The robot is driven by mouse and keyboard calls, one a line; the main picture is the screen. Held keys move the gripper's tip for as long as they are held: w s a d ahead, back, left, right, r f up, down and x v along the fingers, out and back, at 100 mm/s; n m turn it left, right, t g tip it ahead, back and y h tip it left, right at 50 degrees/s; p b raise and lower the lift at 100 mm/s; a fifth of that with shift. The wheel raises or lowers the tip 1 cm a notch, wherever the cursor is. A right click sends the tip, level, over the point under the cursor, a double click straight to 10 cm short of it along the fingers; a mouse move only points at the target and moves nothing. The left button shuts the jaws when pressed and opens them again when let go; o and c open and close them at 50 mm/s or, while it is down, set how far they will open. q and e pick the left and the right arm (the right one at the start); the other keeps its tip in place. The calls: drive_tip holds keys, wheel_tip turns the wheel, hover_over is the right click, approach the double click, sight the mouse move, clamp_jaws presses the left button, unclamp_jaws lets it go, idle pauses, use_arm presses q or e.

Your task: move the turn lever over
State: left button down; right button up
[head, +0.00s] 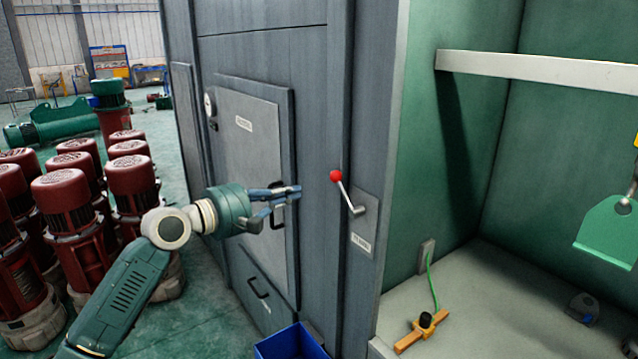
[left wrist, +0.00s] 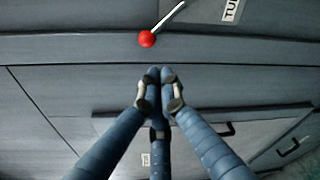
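The turn lever (head: 347,193) is a thin metal rod with a red ball on its end, on a grey plate of the cabinet front. It leans up and left from its pivot, the ball at upper left. In the left wrist view the lever's ball (left wrist: 147,39) is just beyond the fingertips, with its rod running up and right. My left gripper (head: 291,205) is left of the ball and apart from it. Its fingers are spread from the lower one and hold nothing. It also shows in the left wrist view (left wrist: 160,92). My right gripper is not in view.
The grey cabinet (head: 265,50) has a panel door with a dark handle behind my left gripper. A blue bin (head: 292,343) stands below. Red motors (head: 62,195) crowd the left. At right is a green bay with a white bar (head: 540,70) and a hanging green plate (head: 608,232).

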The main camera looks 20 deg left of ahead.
use_arm(q)
drive_tip(key=p+x, duration=0.3)
drive_tip(key=x, duration=0.7)
drive_tip(key=shift+f+p, duration=0.15)
drive_tip(key=shift+p, duration=0.15)
drive_tip(key=shift+w, duration=0.15)
